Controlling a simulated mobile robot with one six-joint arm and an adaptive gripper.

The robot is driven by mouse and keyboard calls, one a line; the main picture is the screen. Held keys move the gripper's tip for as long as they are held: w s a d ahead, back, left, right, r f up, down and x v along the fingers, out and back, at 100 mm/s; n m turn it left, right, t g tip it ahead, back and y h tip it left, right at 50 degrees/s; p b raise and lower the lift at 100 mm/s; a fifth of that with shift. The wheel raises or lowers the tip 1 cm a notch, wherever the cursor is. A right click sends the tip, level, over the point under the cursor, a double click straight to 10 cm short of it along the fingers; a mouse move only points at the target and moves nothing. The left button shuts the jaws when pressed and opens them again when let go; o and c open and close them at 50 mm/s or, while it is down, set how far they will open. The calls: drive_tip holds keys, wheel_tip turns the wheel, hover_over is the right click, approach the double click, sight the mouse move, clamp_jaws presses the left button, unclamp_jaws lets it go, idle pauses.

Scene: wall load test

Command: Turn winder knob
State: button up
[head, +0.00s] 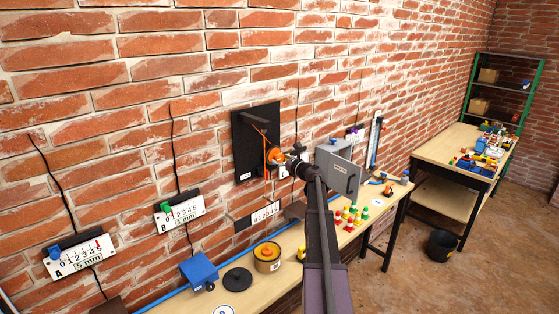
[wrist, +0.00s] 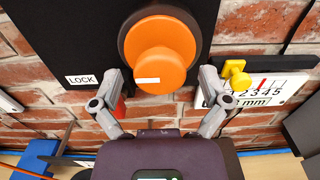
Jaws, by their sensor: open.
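The orange winder knob (wrist: 158,45) is mounted on a black wall panel (wrist: 60,40) and has a white mark on its front. A white LOCK label (wrist: 80,79) is on the panel's lower left. In the head view the knob (head: 275,155) is at the right part of the panel (head: 246,133), partly hidden by my gripper (head: 287,160). In the wrist view my gripper (wrist: 160,80) is open and empty. Its two grey fingers are either side of the knob's lower part, apart from it in the picture; whether they reach its depth I cannot tell.
A yellow knob (wrist: 236,74) and a white scale (wrist: 262,92) are right of the panel. A grey box (head: 339,172) stands right of my arm. The bench below holds a blue block (head: 199,271), an orange-topped round container (head: 267,257) and several coloured pieces (head: 350,213).

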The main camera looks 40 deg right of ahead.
drive_tip(key=shift+w, duration=0.3)
drive_tip(key=c, duration=1.1)
